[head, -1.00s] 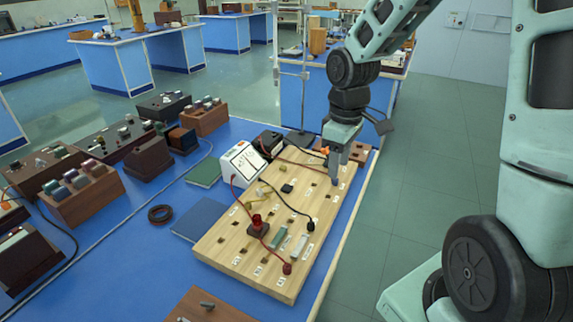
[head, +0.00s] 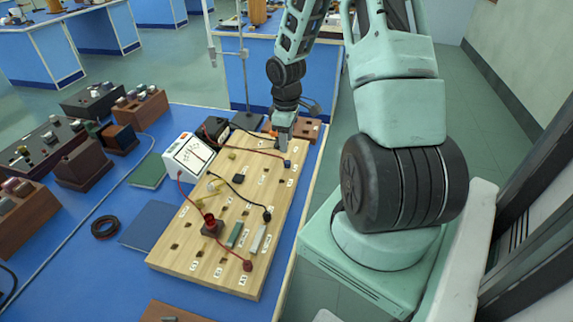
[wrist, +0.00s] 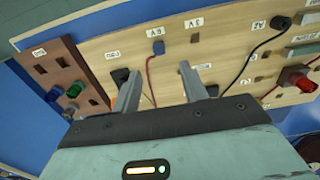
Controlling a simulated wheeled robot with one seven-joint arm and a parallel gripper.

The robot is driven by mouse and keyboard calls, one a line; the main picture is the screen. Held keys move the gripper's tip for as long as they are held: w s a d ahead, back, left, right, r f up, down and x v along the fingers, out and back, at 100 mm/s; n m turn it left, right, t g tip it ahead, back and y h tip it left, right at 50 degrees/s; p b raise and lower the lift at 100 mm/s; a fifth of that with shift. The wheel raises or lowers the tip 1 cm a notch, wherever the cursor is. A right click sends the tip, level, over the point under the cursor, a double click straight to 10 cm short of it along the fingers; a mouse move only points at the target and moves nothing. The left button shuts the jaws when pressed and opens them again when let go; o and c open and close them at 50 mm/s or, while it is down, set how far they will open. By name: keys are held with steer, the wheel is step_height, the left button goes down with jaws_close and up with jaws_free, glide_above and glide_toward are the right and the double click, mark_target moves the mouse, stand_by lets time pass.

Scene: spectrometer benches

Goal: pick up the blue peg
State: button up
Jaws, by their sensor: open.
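The blue peg (head: 287,163) stands near the far right edge of the wooden board (head: 188,258), at the end of a red wire. In the wrist view the blue peg (wrist: 158,47) shows with the wire running down from it, near a white label. My gripper (head: 281,145) points down over the far end of the board, just beyond the peg in the head view. In the wrist view my gripper (wrist: 160,68) is open and empty, with the peg showing past the gap between its fingers and apart from them.
A white meter (head: 187,157) and a black box (head: 214,129) stand left of the board's far end. A small brown board (head: 308,130) lies behind my gripper. A black wire (head: 240,197) and a red post (head: 210,222) are on the wooden board.

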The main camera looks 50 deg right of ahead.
mark_target(288, 162)
steer(key=shift+s+d+f+p, duration=0.1)
steer(key=shift+f+p, duration=0.15)
steer(key=shift+f, duration=1.75)
steer(key=shift+s+d+f+p, duration=0.1)
steer(key=shift+f+p, duration=0.15)
steer(key=shift+f, duration=1.75)
jaws_close()
